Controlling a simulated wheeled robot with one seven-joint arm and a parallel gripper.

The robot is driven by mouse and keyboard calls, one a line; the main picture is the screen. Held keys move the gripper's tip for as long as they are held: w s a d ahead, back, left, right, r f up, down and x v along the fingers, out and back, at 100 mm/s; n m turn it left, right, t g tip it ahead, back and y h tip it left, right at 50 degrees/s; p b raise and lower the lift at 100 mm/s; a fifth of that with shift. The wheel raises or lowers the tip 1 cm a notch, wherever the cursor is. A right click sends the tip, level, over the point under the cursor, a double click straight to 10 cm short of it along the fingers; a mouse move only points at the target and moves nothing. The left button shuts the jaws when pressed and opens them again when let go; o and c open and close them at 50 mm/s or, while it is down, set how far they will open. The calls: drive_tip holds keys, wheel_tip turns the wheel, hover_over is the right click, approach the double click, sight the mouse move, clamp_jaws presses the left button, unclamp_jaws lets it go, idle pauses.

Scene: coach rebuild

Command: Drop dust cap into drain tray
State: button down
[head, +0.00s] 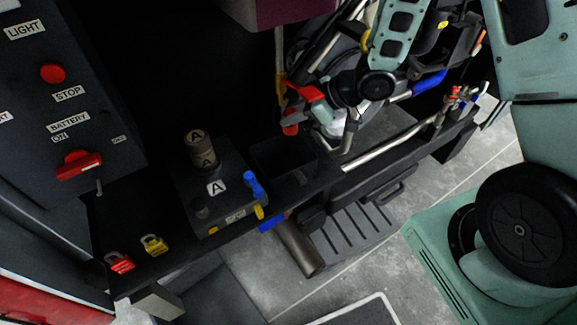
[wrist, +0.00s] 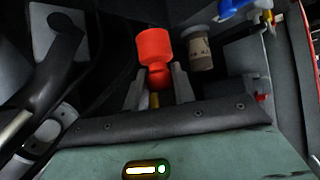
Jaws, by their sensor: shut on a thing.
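The dust cap looks to be the orange-red piece with a wide cup and a narrower rounded neck in the wrist view (wrist: 155,48). My gripper (wrist: 155,88) is shut on its narrow part, between two grey fingers. In the head view, a red piece (head: 290,129) shows at the end of my arm, and my gripper (head: 301,118) is partly hidden among the arm links. A dark open-topped box (head: 268,172), likely the drain tray, sits on the bench just below and left of the gripper. Its inside is too dark to read.
A dark block (head: 228,205) left of the box carries a brown cylinder (head: 202,150) marked A and blue and yellow fittings. Red (head: 120,262) and yellow (head: 154,246) padlocks lie on the bench. A switch panel (head: 65,110) stands at left. A pale rod (head: 390,145) lies right of the box.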

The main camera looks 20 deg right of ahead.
wheel_tip(320, 180, down, 2)
drive_tip(key=shift+f+b, duration=0.25)
drive_tip(key=shift+b, duration=0.5)
drive_tip(key=c, duration=1.1)
unclamp_jaws()
drive_tip(key=shift+d+r, duration=0.1)
drive_tip(key=p+v, duration=0.2)
drive_tip(key=v, duration=1.5)
drive_tip(key=shift+s+d+r, duration=0.1)
